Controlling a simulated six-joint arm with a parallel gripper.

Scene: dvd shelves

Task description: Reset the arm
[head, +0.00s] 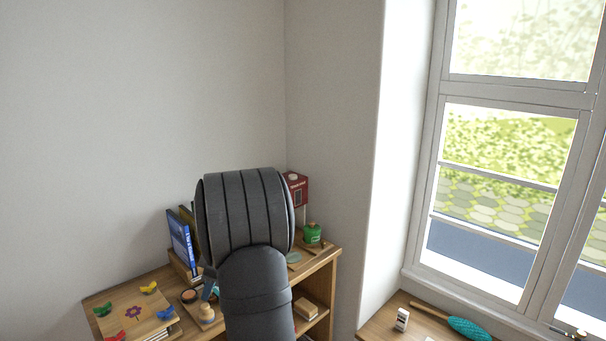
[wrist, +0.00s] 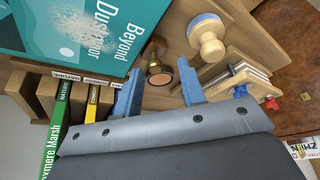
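My gripper (wrist: 160,78) shows in the wrist view with two blue fingers spread apart. I see nothing held between them. A small brass piece with a pinkish round top (wrist: 158,72) lies beyond the gap; I cannot tell how far. A wooden knob with a blue-edged base (wrist: 208,38) is past the right finger. In the head view my dark grey arm stands over the wooden shelf unit (head: 325,262) and hides its middle. A bit of blue at the arm's left edge may be a finger.
A teal book (wrist: 85,30) and a green book (wrist: 58,130) are close by on the left in the wrist view. In the head view, a blue case (head: 180,240), a red box (head: 297,188) and a green jar (head: 312,233) stand around the arm. The window (head: 500,170) is at right.

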